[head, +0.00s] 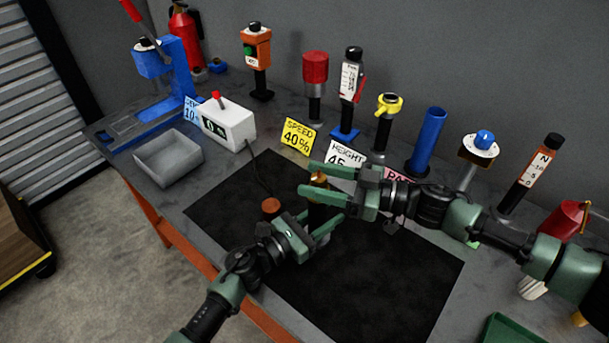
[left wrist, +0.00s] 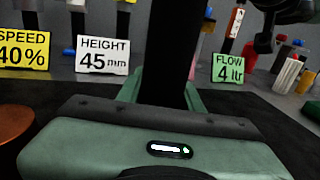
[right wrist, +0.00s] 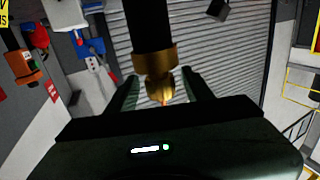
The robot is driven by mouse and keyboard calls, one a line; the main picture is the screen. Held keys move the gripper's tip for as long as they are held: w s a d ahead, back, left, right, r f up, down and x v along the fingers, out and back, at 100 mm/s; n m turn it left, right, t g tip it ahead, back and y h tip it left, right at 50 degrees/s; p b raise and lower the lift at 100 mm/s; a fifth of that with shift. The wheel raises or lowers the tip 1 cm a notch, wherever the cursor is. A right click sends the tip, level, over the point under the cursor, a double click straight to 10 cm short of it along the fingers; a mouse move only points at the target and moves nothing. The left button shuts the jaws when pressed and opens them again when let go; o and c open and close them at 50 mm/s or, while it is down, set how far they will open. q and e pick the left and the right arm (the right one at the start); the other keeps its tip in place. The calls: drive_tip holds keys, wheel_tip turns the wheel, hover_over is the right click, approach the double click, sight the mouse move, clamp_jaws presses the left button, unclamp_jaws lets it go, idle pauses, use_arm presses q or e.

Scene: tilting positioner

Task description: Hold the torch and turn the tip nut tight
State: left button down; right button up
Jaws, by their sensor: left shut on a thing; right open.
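The torch is a dark upright cylinder; its black body (left wrist: 172,45) fills the middle of the left wrist view between my left fingers. My left gripper (head: 322,214) is shut on this body above the black mat. The brass tip nut (right wrist: 155,62) and the pointed golden tip (right wrist: 160,89) show in the right wrist view at the torch's end. The nut end also shows in the head view (head: 319,180). My right gripper (head: 308,178) is open, its fingers on either side of the tip. Contact with the nut cannot be told.
The black mat (head: 400,285) has free room around the grippers. A round copper-coloured piece (head: 271,206) stands left of the torch. A grey tray (head: 168,158), a white box (head: 230,123) with a cable, sign cards (head: 299,137) and several upright devices line the bench's left and back.

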drive_tip(key=shift+x, duration=1.4)
clamp_jaws()
